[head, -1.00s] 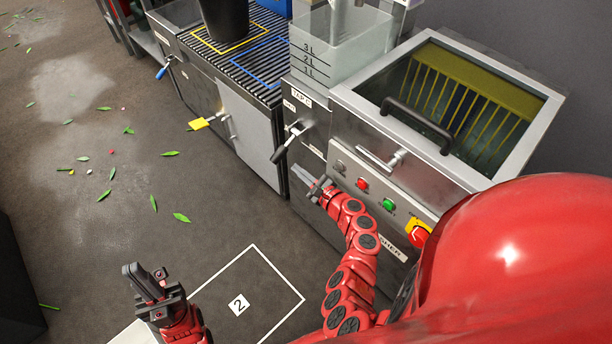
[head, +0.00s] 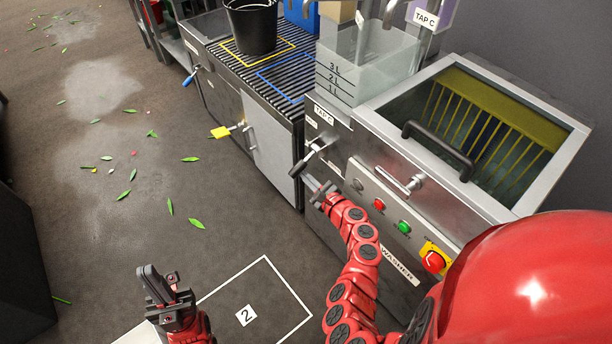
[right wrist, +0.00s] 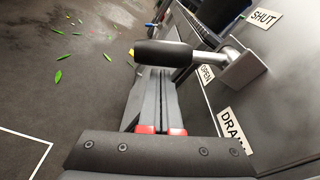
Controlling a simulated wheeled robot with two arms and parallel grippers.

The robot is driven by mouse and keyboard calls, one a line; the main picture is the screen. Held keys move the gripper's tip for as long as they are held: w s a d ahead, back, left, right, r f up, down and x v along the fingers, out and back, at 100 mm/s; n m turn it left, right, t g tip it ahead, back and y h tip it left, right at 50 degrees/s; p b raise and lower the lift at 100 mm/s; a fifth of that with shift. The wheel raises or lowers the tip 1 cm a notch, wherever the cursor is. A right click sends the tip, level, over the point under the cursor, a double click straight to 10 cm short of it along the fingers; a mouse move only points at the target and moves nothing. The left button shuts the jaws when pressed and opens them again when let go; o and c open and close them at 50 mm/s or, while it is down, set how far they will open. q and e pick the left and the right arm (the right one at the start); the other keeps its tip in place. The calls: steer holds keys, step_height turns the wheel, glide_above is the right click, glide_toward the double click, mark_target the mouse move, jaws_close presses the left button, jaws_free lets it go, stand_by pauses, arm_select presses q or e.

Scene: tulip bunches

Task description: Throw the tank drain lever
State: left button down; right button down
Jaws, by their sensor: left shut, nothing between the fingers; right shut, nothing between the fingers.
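The drain lever has a black handle (head: 304,164) on a metal stem, on the steel cabinet front under the TAP C label. In the right wrist view its black grip (right wrist: 163,53) sticks out leftward from a bracket, between a SHUT label (right wrist: 265,18) and an OPEN label (right wrist: 206,74). A partly cut-off DRAIN label (right wrist: 232,128) is lower down. My right gripper (head: 314,184) is shut and empty, its tips just below the handle's end; whether they touch cannot be told. My left gripper (head: 150,275) is shut and empty above the floor, lower left.
The washer (head: 440,160), with buttons and a red knob (head: 433,261), stands right of the lever. A blue-handled lever (head: 191,76) and a yellow-handled one (head: 220,132) are farther left. A clear tank (head: 365,72) stands above. The floor left is open, with scattered leaves.

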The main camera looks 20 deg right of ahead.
mark_target(298, 166)
steer(key=shift+a+r+m+p, duration=0.2)
steer(key=shift+r+m+p, duration=0.1)
steer(key=shift+p, duration=0.4)
steer(key=shift+s+a+r+m+p, duration=0.15)
steer(key=shift+r+m+p, duration=0.3)
steer(key=shift+p, duration=0.6)
steer(key=r+m+p, duration=0.1)
steer(key=m+p, duration=0.1)
steer(key=p, duration=0.1)
steer(key=a+r+m+y+p, duration=0.1)
steer(key=r+m+p, duration=0.1)
steer(key=p, duration=0.2)
steer(key=r+m+p, duration=0.2)
steer(key=p, duration=0.1)
steer(key=shift+s+a+r+g+y+p, duration=0.1)
steer(key=shift+s+a+g+y+p, duration=0.2)
steer(key=shift+a+g+p, duration=0.1)
steer(key=shift+d+r+m+y+p, duration=0.15)
steer(key=shift+r+m+p, duration=0.2)
steer(key=shift+m+p, duration=0.35)
steer(key=shift+a+r+m+y+p, duration=0.15)
steer(key=shift+r+m+p, duration=0.2)
steer(key=shift+m+p, duration=0.3)
steer(key=shift+d, duration=0.1)
